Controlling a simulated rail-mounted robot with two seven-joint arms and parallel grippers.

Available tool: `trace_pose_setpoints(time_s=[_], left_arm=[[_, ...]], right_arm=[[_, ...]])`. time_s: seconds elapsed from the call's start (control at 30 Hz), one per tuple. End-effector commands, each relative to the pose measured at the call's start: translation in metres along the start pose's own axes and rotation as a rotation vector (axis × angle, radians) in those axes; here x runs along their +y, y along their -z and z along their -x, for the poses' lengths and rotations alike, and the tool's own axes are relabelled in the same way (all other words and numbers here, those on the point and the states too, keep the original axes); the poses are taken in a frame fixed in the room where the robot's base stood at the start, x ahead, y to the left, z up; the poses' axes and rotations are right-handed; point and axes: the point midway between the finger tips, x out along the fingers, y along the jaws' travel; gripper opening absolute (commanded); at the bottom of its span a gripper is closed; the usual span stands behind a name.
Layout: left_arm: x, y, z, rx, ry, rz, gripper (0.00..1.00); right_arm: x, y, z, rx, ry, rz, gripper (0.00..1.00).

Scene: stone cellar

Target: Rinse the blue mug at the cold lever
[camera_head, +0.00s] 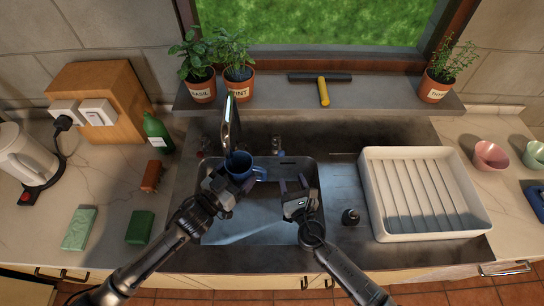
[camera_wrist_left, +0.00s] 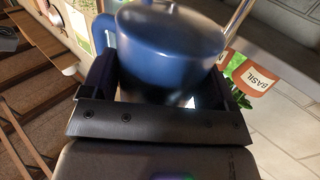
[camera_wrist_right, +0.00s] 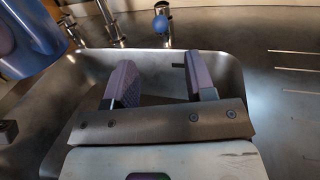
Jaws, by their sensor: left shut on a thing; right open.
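The blue mug (camera_head: 240,166) is held upright over the sink, below the tall faucet (camera_head: 230,122). My left gripper (camera_head: 224,182) is shut on it; the left wrist view shows the mug (camera_wrist_left: 168,48) between the fingers. The cold lever (camera_head: 276,145) stands right of the faucet at the sink's back edge; its blue knob (camera_wrist_right: 161,24) shows in the right wrist view. My right gripper (camera_head: 293,186) is open and empty over the right part of the sink, in front of the lever and apart from it. I see no water stream.
The sink basin (camera_head: 255,225) lies under both grippers. A red-marked lever (camera_head: 203,149) is left of the faucet. A white drainer tray (camera_head: 372,190) stands right, with a small dark object (camera_head: 350,217) beside it. Potted herbs (camera_head: 202,88) and a squeegee (camera_head: 323,88) sit on the sill.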

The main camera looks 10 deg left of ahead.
Motion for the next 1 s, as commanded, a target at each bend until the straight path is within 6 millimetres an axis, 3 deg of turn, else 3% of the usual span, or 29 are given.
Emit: trace_pose_setpoints(time_s=[0.23,0.47,1.0], left_arm=[[0.000,0.001,0.000,0.002,0.000,0.000,0.41],[0.000,0.001,0.000,0.002,0.000,0.000,0.41],[0.000,0.001,0.000,0.002,0.000,0.000,0.41]], right_arm=[[0.021,0.000,0.001,0.003,0.169,-0.158,0.50],[0.026,0.000,-0.006,0.005,0.231,-0.210,0.50],[0.006,0.002,-0.087,0.005,0.234,-0.210,0.50]])
